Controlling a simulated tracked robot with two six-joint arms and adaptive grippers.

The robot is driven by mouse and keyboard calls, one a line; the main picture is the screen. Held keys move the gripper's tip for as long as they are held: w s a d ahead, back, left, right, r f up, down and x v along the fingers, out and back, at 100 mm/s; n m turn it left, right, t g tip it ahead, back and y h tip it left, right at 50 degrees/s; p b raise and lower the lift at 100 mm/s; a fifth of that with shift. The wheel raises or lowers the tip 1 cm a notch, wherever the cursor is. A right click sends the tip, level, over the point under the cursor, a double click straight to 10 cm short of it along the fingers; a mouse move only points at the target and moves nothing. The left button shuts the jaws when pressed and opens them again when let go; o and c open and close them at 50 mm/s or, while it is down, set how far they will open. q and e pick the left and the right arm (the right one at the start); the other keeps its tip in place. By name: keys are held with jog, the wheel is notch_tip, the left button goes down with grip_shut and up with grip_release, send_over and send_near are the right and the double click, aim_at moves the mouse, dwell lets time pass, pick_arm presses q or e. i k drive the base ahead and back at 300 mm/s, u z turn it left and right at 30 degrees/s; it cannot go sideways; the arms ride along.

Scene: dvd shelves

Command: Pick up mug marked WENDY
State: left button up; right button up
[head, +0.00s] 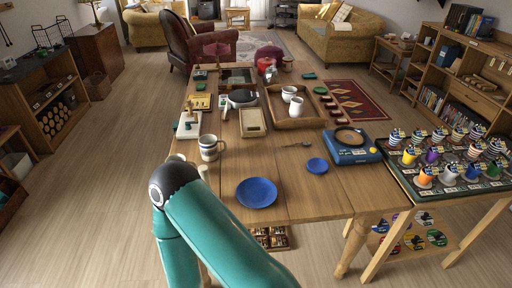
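No readable WENDY marking shows on any mug. A white mug with dark stripes (209,148) stands upright on the left side of the wooden table. A white mug (297,107) and another white mug (288,94) stand in a wooden tray (284,124). Several striped and coloured cups with small tags stand in rows on a dark tray (409,184) on the right table; their tags are too small to read. A teal arm link of mine rises at the bottom centre and hides part of the table's near left side. Neither gripper shows.
A cream box (252,123) lies beside the tray. Shelves stand at right; open floor (100,210) lies at left.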

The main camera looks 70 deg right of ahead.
aim_at(208, 143)
jog(key=z, duration=0.8)
jog(key=i, duration=0.5)
jog(key=z, duration=0.1)
jog(key=k, duration=0.45)
jog(key=z, duration=0.05)
